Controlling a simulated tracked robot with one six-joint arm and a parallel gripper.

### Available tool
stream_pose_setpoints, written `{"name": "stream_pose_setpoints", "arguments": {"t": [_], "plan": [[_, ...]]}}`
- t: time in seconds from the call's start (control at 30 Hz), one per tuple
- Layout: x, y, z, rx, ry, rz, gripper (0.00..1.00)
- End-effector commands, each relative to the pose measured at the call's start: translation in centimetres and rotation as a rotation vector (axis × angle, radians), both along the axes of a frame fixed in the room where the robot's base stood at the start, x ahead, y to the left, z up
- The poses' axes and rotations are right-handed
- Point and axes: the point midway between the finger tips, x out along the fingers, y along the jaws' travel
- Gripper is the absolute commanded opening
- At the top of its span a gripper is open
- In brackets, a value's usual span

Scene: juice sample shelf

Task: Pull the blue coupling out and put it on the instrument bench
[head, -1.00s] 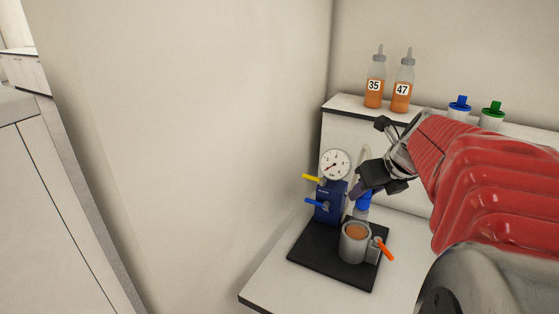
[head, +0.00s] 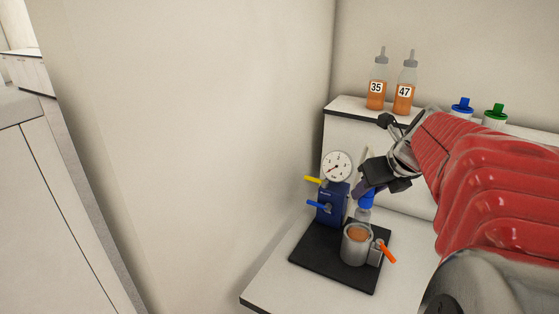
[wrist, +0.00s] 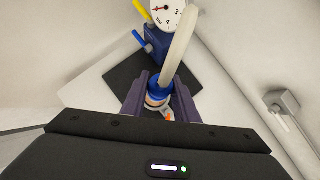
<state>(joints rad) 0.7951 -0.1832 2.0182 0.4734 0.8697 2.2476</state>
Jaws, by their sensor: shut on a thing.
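My gripper (wrist: 160,94) is shut on the blue coupling (wrist: 158,87); its purple fingers stand on either side of it in the wrist view. In the head view the blue coupling (head: 367,199) shows just below the gripper's dark fingers. A clear fitting (head: 363,214) shows directly under it, behind the metal cup. I cannot tell whether the coupling and fitting are still joined. A pale hose (wrist: 180,48) runs up from the coupling. The white bench (head: 268,290) carries the black mat (head: 315,258) beneath this setup.
A blue block (head: 331,205) with a gauge (head: 337,167), a yellow lever and a blue lever stands left of the coupling. A metal cup (head: 354,248) of orange juice with an orange handle stands in front. Bottles 35 (head: 376,88) and 47 (head: 404,90) stand on the shelf behind.

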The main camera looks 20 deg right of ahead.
Motion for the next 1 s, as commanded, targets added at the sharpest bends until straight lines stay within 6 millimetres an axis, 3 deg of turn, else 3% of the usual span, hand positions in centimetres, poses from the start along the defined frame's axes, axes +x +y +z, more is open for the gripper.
{"name": "stream_pose_setpoints", "arguments": {"t": [1.0], "plan": [[0.0,0.0,2.4,0.001,0.000,-0.001,0.00]]}}
